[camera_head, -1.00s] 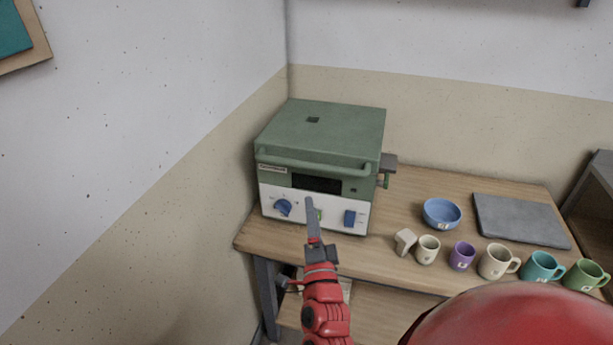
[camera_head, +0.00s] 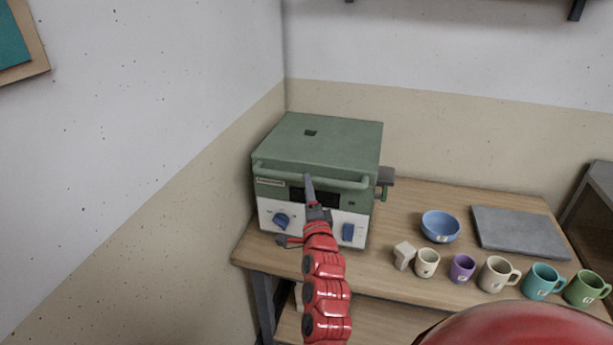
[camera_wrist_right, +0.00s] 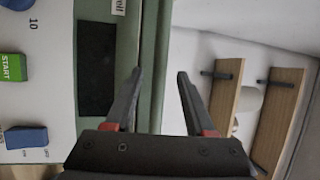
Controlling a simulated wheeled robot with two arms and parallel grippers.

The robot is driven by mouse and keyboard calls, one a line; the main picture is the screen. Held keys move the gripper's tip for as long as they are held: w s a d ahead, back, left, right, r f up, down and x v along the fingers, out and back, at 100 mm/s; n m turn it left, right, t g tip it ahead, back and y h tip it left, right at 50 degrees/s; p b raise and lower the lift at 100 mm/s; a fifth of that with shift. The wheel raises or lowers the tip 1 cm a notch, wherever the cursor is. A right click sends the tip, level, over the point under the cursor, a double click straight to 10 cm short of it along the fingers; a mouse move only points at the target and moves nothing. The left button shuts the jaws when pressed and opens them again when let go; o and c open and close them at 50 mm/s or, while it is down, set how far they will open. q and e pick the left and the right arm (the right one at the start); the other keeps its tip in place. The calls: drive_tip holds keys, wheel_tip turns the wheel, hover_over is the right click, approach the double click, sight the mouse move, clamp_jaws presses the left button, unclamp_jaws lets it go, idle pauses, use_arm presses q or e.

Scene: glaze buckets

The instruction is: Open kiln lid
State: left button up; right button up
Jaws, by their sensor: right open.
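The green kiln (camera_head: 265,185) stands on the wooden table's left end with its lid (camera_head: 345,140) down. A green bar handle (camera_head: 277,171) runs across the lid's front; it shows upright in the right wrist view (camera_wrist_right: 152,50). My right gripper (camera_head: 308,178) is in front of the kiln with its fingertips at the handle's middle. In the right wrist view it (camera_wrist_right: 158,75) is open, and the handle appears between its fingers; I cannot tell whether they touch it. Its arm hides part of the kiln's front panel. My left gripper is out of view.
The white panel has blue knobs (camera_head: 282,221) and a green START button (camera_wrist_right: 12,67). A blue bowl (camera_head: 440,227), a grey slab (camera_head: 520,232) and several mugs (camera_head: 497,274) stand right of the kiln. A wall is close on the left. Space above the lid is clear.

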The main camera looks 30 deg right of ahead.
drive_tip(key=shift+p+x, duration=0.3)
drive_tip(key=shift+x, duration=1.8)
clamp_jaws()
